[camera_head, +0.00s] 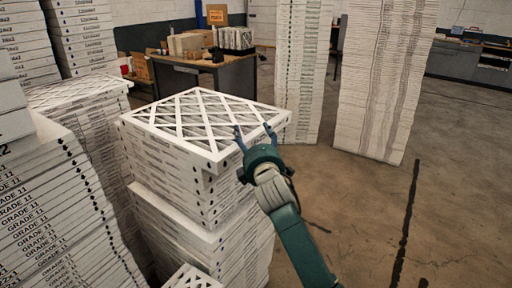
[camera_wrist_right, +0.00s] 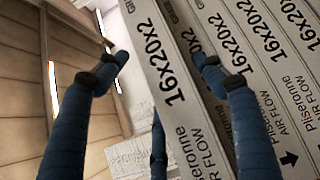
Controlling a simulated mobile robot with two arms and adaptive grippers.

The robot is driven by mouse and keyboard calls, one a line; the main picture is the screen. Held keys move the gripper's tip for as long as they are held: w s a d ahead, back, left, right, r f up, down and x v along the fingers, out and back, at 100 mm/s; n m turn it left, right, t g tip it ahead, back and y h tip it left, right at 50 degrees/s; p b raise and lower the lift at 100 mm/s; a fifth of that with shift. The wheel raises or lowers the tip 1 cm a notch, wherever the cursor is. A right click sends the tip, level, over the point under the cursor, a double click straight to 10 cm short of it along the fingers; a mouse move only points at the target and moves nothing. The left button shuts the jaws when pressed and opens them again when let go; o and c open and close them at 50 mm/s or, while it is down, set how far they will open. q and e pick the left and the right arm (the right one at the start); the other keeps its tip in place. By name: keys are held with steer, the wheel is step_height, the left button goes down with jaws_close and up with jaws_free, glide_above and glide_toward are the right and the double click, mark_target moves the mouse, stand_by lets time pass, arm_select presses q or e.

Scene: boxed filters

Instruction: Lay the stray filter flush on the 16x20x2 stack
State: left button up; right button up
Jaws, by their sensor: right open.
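The stray filter, a white-framed panel with a lattice face (camera_head: 205,112), appears to be the one lying on top of the 16x20x2 stack (camera_head: 165,160). Its near corner sticks out a little past the filters below. My right gripper (camera_head: 254,132) is at its right edge, fingers open and pointing up. In the right wrist view, the open gripper (camera_wrist_right: 160,60) has its fingertips on either side of a filter edge printed 16x20x2 (camera_wrist_right: 172,90). More printed edges (camera_wrist_right: 265,50) lie alongside. Whether a finger touches is unclear. My left gripper is not in view.
A GRADE 11 stack (camera_head: 50,215) stands close on the left. Two tall stacks (camera_head: 305,70) and (camera_head: 385,80) rise behind on the right, one leaning. A desk (camera_head: 225,72) with boxes is at the back. The floor (camera_head: 440,215) at right is clear.

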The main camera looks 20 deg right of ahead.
steer(key=s+a+b, duration=0.1)
steer(key=s+b, duration=0.1)
steer(key=s, duration=0.9)
steer(key=shift+a, duration=0.15)
steer(key=shift+f, duration=0.1)
